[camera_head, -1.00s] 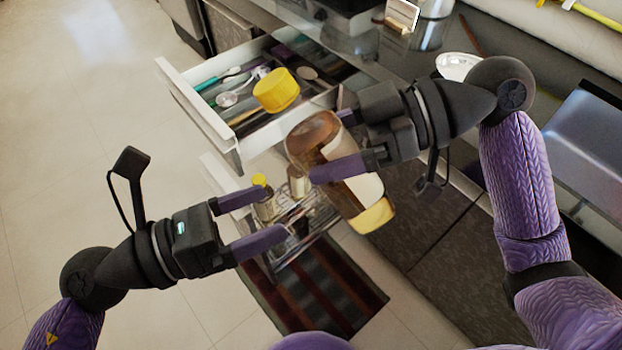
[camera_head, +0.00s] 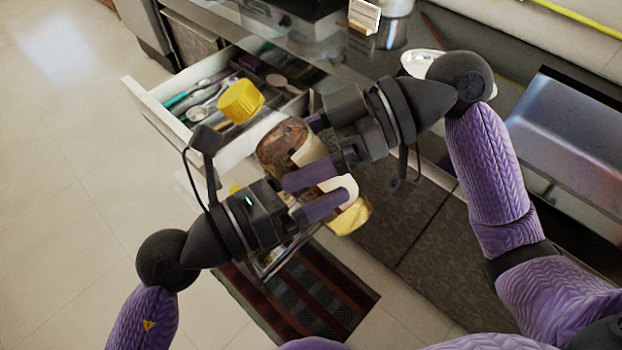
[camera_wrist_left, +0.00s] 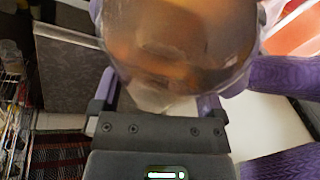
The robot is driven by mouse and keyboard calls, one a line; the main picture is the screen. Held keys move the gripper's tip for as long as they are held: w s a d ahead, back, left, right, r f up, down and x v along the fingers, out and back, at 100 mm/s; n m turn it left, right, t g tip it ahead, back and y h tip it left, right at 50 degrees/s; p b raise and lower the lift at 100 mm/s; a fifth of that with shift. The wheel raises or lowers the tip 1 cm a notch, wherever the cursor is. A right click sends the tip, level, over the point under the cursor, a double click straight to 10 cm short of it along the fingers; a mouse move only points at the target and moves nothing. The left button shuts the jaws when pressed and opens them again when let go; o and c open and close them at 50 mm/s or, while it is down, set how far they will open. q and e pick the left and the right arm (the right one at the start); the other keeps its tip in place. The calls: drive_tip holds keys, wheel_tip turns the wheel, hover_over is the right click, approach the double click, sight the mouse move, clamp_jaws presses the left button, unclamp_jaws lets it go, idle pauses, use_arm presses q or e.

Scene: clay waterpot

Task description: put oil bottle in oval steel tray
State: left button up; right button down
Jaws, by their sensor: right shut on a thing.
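The oil bottle (camera_head: 284,141), brown with a pale label and yellowish end, is held tilted in the air near the open drawer. My right gripper (camera_head: 302,150), on the arm from the right, is shut on it. My left gripper (camera_head: 340,190), on the arm from the left, is at the bottle's lower part, fingers apart. In the left wrist view the bottle (camera_wrist_left: 180,45) fills the space ahead of the fingers; contact cannot be told. A shiny silver dish, apparently the oval steel tray (camera_head: 418,62), lies on the counter, partly hidden by my right arm.
An open drawer (camera_head: 150,105) with utensils stands behind the bottle. A yellow cap-like object (camera_head: 240,101) shows over it; whether it joins the bottle is unclear. A sink (camera_head: 575,140) is at right. A striped mat (camera_head: 310,300) lies on the floor.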

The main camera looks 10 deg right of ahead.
use_arm(q)
clamp_jaws()
use_arm(e)
unclamp_jaws()
drive_tip(key=shift+d, duration=0.1)
